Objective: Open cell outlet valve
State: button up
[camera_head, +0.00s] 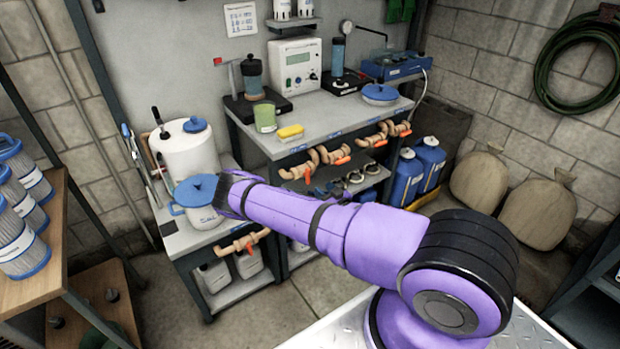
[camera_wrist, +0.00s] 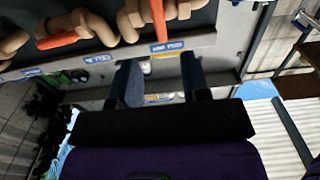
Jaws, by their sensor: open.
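Several tan pipe valves with orange handles sit along the front edge of the bench, one of them a valve (camera_head: 372,141) at its right half. Another tan valve (camera_head: 245,244) with an orange handle is on the lower stand at left. Blue labels are near the valves, too small to read, so I cannot tell which is the cell outlet valve. In the wrist view, an orange handle (camera_wrist: 158,18) on tan pipework lies just past my gripper (camera_wrist: 160,72), which is open and empty, its two dark fingers apart. A second orange handle (camera_wrist: 58,40) is to the left. The head view hides my gripper behind my arm.
The bench top (camera_head: 335,112) holds a white meter (camera_head: 295,66), a yellow sponge (camera_head: 290,132) and a blue-lidded dish (camera_head: 380,95). A white tank (camera_head: 185,150) and a blue-lidded pot (camera_head: 200,205) stand at left. Blue canisters (camera_head: 430,160) stand right. Floor in front is clear.

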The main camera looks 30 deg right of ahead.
aim_at(309, 176)
jog(key=w, duration=0.9)
jog(key=shift+a, duration=0.15)
grip_shut()
